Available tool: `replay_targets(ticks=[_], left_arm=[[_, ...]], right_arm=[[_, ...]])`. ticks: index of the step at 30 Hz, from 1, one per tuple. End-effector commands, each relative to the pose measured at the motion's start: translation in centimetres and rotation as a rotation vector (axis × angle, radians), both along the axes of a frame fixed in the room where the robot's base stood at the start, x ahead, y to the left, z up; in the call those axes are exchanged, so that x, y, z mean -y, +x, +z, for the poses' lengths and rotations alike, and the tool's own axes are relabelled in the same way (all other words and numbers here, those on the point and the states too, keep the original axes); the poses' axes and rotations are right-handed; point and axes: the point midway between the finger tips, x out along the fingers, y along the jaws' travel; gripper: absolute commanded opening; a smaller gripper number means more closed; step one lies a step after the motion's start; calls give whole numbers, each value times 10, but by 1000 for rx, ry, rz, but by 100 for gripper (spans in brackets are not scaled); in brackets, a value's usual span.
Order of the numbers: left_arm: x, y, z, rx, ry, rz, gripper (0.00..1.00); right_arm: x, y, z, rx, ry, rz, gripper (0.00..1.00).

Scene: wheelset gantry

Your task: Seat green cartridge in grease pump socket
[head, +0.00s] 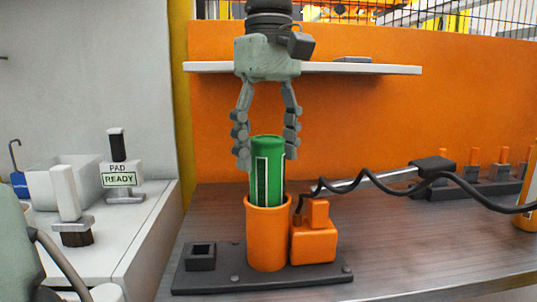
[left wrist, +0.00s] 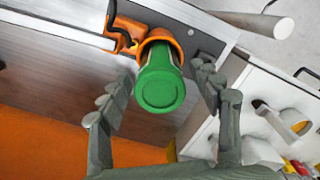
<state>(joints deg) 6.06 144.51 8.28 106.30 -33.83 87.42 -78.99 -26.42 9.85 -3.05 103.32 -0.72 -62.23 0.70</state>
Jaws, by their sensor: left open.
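The green cartridge (head: 268,172) stands upright with its lower part inside the orange grease pump socket (head: 268,238). How deep the cartridge sits inside is hidden. My right gripper is not in view.
The socket stands on a dark base plate (head: 218,278) beside an orange pump block (head: 314,242) with a coiled black hose (head: 400,186). A white shelf (head: 345,69) runs behind my gripper. A white counter with a PAD READY sign (head: 120,180) is at left.

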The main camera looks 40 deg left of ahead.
Motion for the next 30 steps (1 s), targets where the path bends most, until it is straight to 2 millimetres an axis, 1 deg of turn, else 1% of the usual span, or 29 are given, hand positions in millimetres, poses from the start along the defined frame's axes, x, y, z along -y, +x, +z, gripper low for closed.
replay_targets(ticks=[1, 4, 9, 12, 15, 20, 30], left_arm=[[1, 1, 11, 6, -3, -1, 64], [1, 1, 34, 6, -4, -1, 64], [0, 2, 72, 5, -3, -1, 64], [0, 1, 90, 4, -3, -2, 64], [0, 1, 104, 3, -2, -1, 64], [0, 0, 114, 1, -2, -2, 64], [0, 0, 115, 1, -2, -2, 64]], right_arm=[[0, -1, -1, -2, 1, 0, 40], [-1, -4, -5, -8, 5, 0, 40], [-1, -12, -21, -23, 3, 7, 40], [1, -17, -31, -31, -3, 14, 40], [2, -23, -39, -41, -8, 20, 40], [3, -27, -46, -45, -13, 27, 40], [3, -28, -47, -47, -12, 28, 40]])
